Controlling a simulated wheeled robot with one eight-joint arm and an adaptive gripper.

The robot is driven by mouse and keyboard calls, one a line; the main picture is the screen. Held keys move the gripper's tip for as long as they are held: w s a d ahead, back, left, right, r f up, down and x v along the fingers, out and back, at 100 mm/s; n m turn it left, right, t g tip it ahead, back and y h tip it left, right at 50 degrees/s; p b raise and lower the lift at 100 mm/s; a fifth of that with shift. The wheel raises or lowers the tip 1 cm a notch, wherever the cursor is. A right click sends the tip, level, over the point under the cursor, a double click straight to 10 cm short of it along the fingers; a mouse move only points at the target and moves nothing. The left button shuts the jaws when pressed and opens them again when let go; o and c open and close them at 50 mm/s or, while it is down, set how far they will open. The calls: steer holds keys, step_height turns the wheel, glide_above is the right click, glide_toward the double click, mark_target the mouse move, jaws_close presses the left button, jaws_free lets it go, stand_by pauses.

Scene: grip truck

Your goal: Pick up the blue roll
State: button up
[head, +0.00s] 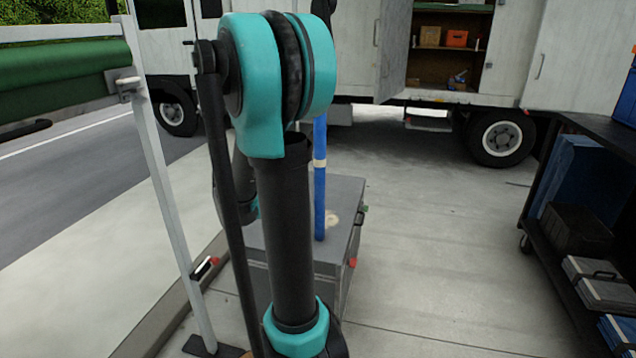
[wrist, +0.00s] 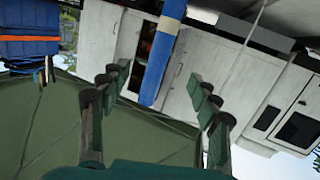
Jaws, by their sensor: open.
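The blue roll (head: 320,200) is a long thin blue cylinder with a tan band, upright in the head view just right of my arm. Its lower end appears against the lid of a grey chest (head: 340,197); I cannot tell whether it rests there. My arm hides its upper part. In the wrist view, the blue roll (wrist: 158,65) runs slanted from the top edge, and its end shows between the fingers. My gripper (wrist: 158,88) is open, with a finger on each side of the roll in the picture and no visible contact. The head view does not show the fingers clearly.
A white truck (head: 570,55) with an open side compartment stands behind. A dark wheeled shelf (head: 545,220) with cases is at the right. A pale post (head: 165,185) stands at the left. Concrete floor (head: 440,250) between chest and shelf is clear.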

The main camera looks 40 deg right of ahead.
steer(key=w+d+r, duration=0.1)
steer(key=w+d, duration=0.1)
steer(key=d, duration=0.3)
steer(key=w+d+r+h, duration=0.1)
steer(key=w+d, duration=0.2)
steer(key=d, duration=0.3)
steer(key=w+d+r+m, duration=0.1)
steer(key=w+d, duration=0.2)
steer(key=d, duration=0.3)
steer(key=shift+d+t, duration=0.2)
steer(key=shift+t, duration=0.1)
steer(key=shift+c, duration=0.4)
jaws_close()
